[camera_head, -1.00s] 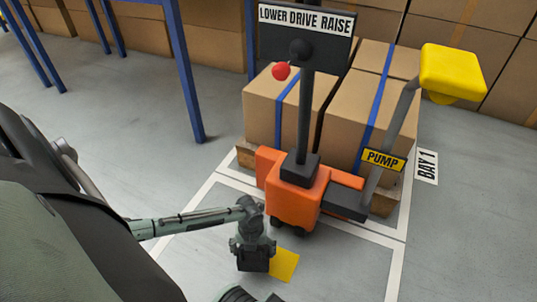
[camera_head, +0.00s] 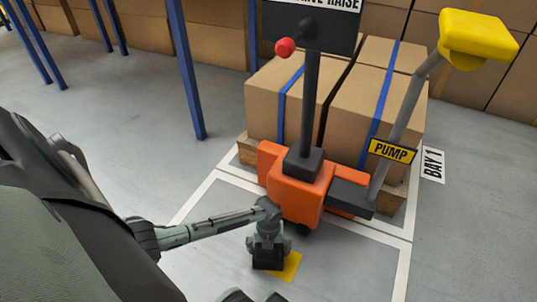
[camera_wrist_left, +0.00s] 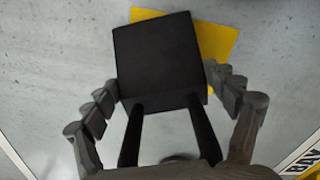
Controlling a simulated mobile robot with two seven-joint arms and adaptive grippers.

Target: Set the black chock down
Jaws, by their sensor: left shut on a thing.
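My left gripper (camera_head: 268,257) is shut on the black chock (camera_wrist_left: 158,55), low over the floor. In the head view the chock (camera_head: 267,262) shows as a dark block below the gripper. A yellow floor patch (camera_head: 289,268) lies partly hidden behind and beneath it. In the left wrist view the chock sits between the two fingers and covers the patch's middle, with yellow (camera_wrist_left: 216,42) showing along its top and right. I cannot tell whether the chock touches the floor.
The orange pallet truck (camera_head: 290,190) stands just beyond my left gripper, with a yellow-topped PUMP lever (camera_head: 405,115) at right. Its load of strapped boxes (camera_head: 350,105) is behind. White lines (camera_head: 345,228) mark the bay. Grey floor is clear to the left and right.

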